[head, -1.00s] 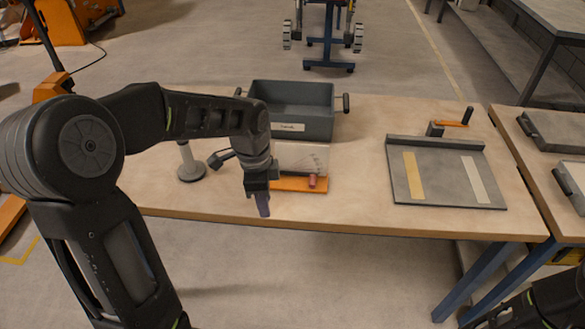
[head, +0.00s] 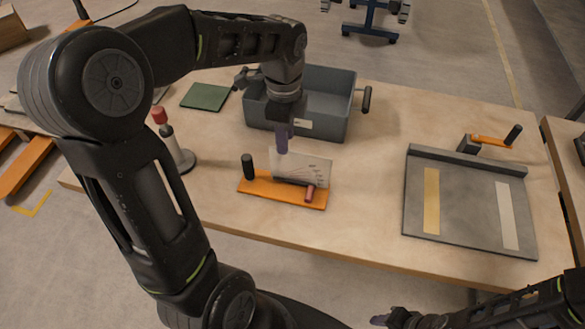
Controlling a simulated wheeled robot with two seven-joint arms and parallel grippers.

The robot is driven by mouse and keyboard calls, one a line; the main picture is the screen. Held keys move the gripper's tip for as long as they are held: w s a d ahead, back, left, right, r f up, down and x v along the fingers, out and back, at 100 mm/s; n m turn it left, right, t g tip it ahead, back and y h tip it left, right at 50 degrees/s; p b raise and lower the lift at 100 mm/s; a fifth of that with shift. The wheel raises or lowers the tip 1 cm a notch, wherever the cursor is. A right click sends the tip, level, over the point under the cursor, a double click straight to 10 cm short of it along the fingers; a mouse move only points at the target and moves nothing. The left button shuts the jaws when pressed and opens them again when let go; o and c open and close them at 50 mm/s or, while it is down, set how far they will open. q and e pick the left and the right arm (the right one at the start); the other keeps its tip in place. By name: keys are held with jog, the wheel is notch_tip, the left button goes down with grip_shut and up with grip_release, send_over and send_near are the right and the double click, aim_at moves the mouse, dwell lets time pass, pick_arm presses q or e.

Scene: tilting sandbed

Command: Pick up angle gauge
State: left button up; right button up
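The angle gauge (head: 262,187) stands on the bench near its front edge. It has an orange base, an upright pale plate with dark marks, a black knob at its left end and a red knob in front. My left gripper (head: 282,140) points down at the plate's top edge, near its left end. Its fingers are seen edge-on, so their gap and any contact with the plate cannot be told. My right gripper (head: 384,320) is low at the bottom edge, away from the gauge and partly cut off.
A grey bin (head: 335,105) with side handles stands just behind the gauge. A red-topped post on a round grey base (head: 183,160) stands to the left, near a green mat (head: 205,97). A grey plate with two strips (head: 455,200) lies right. Bare bench lies between.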

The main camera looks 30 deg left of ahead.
aim_at(286, 161)
pick_arm(q)
jog(key=shift+s, duration=0.1)
jog(key=shift+f, duration=1.3)
jog(key=shift+s+d+f+p, duration=0.1)
jog(key=shift+f+p, duration=0.25)
jog(key=shift+f, duration=0.95)
jog(key=shift+s+d+f+p, duration=0.1)
jog(key=shift+f+p, duration=0.2)
jog(key=shift+f, duration=1)
jog(key=shift+w+f, duration=0.1)
jog(key=shift+f, duration=0.15)
jog(key=shift+c, duration=0.3)
grip_shut()
